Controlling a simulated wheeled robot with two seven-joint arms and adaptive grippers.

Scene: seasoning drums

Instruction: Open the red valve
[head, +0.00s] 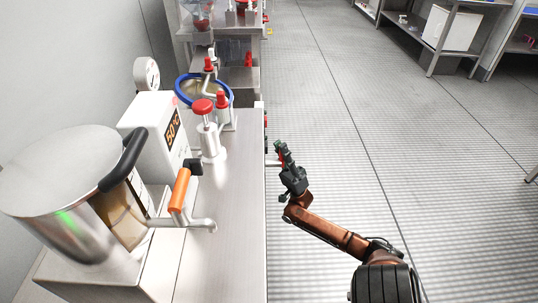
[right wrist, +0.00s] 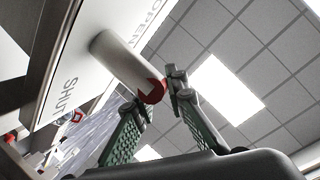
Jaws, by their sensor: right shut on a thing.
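The red valve (right wrist: 153,90) shows in the right wrist view as a red piece at the end of a pale cylinder (right wrist: 122,62). The cylinder sticks out from a white panel (right wrist: 82,65) lettered OPEN and SHUT. My right gripper (right wrist: 160,88) has its green-padded fingers closed on either side of the red piece. In the head view my right gripper (head: 284,161) is beside the counter's right edge, and a little red shows at its fingers. The rest of the valve is mostly hidden there. My left gripper is not in view.
The metal counter (head: 240,190) carries a large steel drum (head: 75,175), an orange-handled tap (head: 180,190), a white box with a display (head: 155,130), a red-topped fitting (head: 203,107) and a blue-rimmed bowl (head: 190,80). The floor (head: 400,150) to the right is clear.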

